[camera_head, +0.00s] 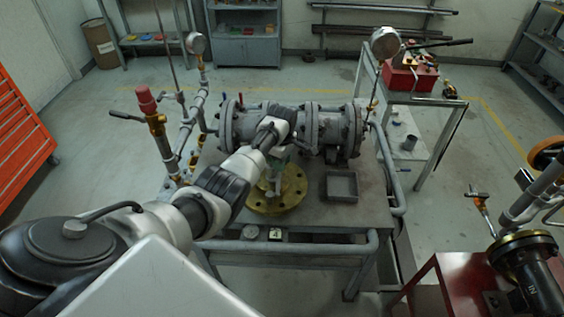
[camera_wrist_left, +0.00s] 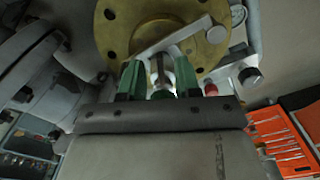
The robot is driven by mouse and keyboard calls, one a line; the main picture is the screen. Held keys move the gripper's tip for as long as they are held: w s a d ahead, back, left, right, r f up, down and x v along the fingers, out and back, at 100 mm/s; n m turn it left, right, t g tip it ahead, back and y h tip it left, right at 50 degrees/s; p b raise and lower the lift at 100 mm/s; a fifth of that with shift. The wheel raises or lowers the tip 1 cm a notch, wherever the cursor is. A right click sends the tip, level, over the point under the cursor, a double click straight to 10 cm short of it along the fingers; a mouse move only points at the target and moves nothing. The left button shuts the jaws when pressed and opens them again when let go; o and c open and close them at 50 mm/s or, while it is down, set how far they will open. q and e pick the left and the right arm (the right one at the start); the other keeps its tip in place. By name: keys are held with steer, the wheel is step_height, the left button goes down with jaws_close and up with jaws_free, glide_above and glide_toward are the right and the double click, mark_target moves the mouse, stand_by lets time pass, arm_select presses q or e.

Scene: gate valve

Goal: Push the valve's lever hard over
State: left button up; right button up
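The valve is a grey flanged body (camera_head: 330,130) lying on the metal bench. A round brass flange (camera_head: 290,196) sits in front of it; it also shows in the left wrist view (camera_wrist_left: 125,28). A pale grey lever bar (camera_wrist_left: 192,34) crosses the flange face, slanting up to the right. My left gripper (camera_head: 275,176) reaches down over the flange. In the wrist view its green fingers (camera_wrist_left: 160,68) are apart, close to the bar, with a metal stem visible between them. I cannot tell whether they touch the bar. My right gripper is out of view.
A pipe with a red cap (camera_head: 147,101) and a black handle stands left. The bench's front rail (camera_head: 290,247) runs before it. A red toolbox (camera_head: 410,76) stands on a side table.

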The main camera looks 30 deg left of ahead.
arm_select(q)
steer(key=shift+f, duration=0.45)
steer(key=shift+c, duration=0.2)
jaws_close()
